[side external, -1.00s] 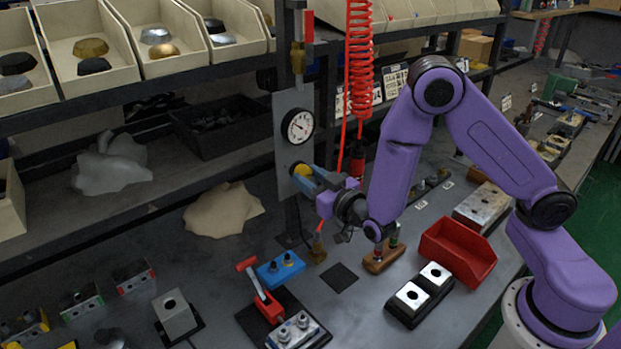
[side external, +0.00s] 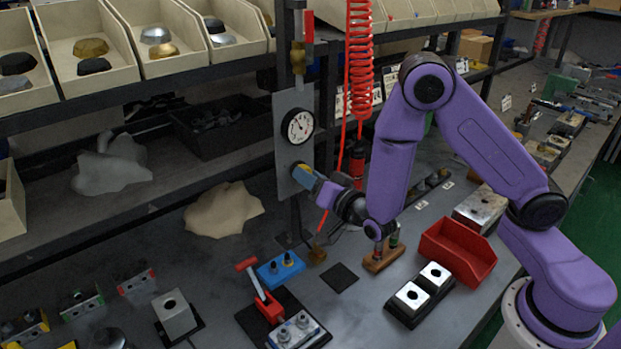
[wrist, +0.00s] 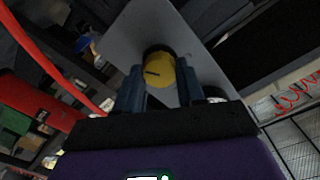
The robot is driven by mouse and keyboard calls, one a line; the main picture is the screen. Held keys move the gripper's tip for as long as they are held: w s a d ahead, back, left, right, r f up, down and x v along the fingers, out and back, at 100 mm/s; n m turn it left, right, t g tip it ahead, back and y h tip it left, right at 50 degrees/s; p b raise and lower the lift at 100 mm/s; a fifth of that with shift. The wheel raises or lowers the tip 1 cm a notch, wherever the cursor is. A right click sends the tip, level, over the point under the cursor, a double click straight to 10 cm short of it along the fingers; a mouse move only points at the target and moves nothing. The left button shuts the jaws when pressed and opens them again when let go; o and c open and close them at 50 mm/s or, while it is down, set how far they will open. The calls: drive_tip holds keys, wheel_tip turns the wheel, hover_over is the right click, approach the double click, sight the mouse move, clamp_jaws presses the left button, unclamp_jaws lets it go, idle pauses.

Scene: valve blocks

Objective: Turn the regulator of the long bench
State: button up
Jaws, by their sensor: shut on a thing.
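The regulator is a yellow round knob (wrist: 158,68) with a dark pointer mark, on an upright grey plate (wrist: 205,62). In the side external view the plate (side external: 283,170) stands on a post at the back of the bench, and the knob (side external: 302,174) is mostly covered by my fingers. A white pressure gauge (side external: 298,127) sits on the plate above the knob. My gripper (side external: 309,177) is shut on the knob, its blue fingers at either side of it. The fingers (wrist: 159,82) also flank the knob in the wrist view.
A red coiled hose (side external: 360,60) hangs just right of the plate. A red tray (side external: 457,252), a block with two white squares (side external: 421,290) and a red-handled clamp (side external: 262,290) lie on the bench below. Bins (side external: 90,50) line the shelf above.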

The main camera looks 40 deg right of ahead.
drive_tip(key=m, duration=0.5)
drive_tip(key=shift+m, duration=0.3)
idle(0.5)
drive_tip(key=o, duration=1)
drive_tip(key=shift+o, duration=0.2)
drive_tip(key=shift+s, duration=0.1)
drive_tip(key=s, duration=1.7)
drive_tip(key=shift+r, duration=0.15)
drive_tip(key=shift+s, duration=0.15)
drive_tip(key=shift+a, duration=0.1)
